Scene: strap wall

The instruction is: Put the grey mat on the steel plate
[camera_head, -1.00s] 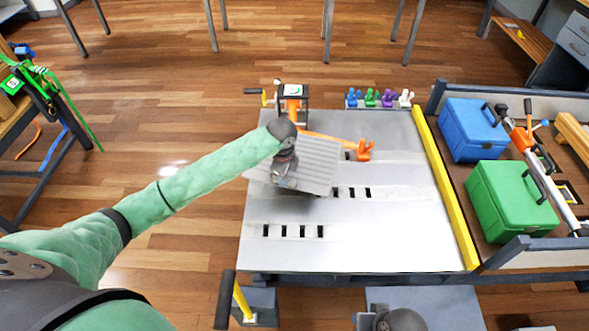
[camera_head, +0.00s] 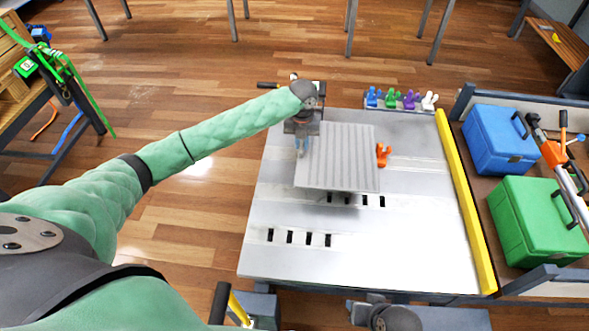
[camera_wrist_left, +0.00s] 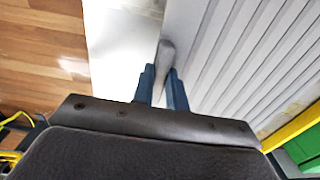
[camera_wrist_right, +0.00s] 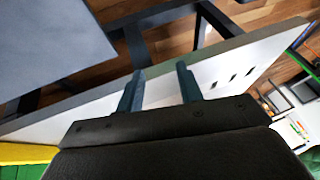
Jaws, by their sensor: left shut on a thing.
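The grey ribbed mat (camera_head: 340,158) hangs from my left gripper (camera_head: 303,145) over the upper left part of the steel plate (camera_head: 350,255). My left gripper is shut on the mat's left edge; the left wrist view shows the fingers (camera_wrist_left: 163,85) around a grey edge piece beside the ribbed mat (camera_wrist_left: 240,55). A dark shadow under the mat's front edge suggests it is raised above the plate. My right gripper (camera_wrist_right: 160,85) is open and empty near the plate's edge (camera_wrist_right: 90,115); in the head view it is at the bottom.
An orange clamp part (camera_head: 383,155) stands right of the mat. Small coloured pieces (camera_head: 400,98) line the plate's back edge. A yellow bar (camera_head: 465,200) borders the right side, with blue (camera_head: 500,140) and green (camera_head: 540,220) boxes beyond. The plate's front is clear, with slots at left.

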